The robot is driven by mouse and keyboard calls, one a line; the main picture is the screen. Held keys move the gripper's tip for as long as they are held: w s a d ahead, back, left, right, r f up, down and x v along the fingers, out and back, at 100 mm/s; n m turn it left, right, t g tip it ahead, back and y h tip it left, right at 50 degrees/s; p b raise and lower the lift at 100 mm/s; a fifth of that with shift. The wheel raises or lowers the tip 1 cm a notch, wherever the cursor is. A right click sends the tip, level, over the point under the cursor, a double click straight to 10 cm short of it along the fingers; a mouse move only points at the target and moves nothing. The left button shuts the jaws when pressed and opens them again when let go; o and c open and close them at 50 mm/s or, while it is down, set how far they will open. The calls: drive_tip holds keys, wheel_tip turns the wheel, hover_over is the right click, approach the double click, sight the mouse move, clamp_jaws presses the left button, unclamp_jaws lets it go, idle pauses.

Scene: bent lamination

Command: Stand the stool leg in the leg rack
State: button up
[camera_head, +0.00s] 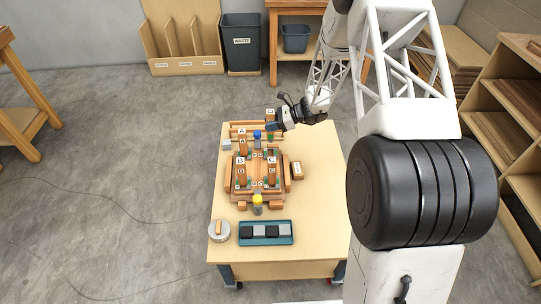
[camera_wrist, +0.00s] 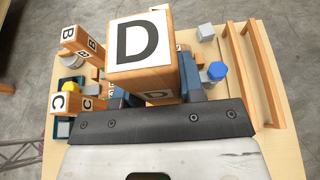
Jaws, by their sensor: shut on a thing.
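The stool leg marked D (camera_wrist: 125,85) is a square orange-brown wooden post with white letter labels on its top and side. It is upright in my gripper (camera_head: 272,124), at the far side of the table, and fills the middle of the wrist view. My gripper (camera_wrist: 160,90) is shut on it, with a blue-grey finger showing beside it. The leg's lower end is hidden. Long wooden rails (camera_wrist: 253,75), perhaps the leg rack, lie to the right in the wrist view, apart from the leg. Legs B (camera_head: 240,172) and C (camera_head: 271,173) stand upright in the wooden assembly (camera_head: 287,184); leg A (camera_head: 242,146) stands behind.
A grey block (camera_head: 227,145) lies at the table's left edge. The table's right side (camera_head: 320,190) is clear.

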sight(271, 141)
drive_tip(key=shift+f, duration=2.9)
drive_tip(key=shift+f, duration=0.1)
drive_tip(key=shift+f, duration=1.75)
drive_tip(key=shift+f, duration=0.2)
drive_tip(key=o, duration=1)
drive_tip(key=shift+o, duration=0.2)
drive_tip(key=v, duration=0.7)
drive_tip(key=shift+d, duration=0.4)
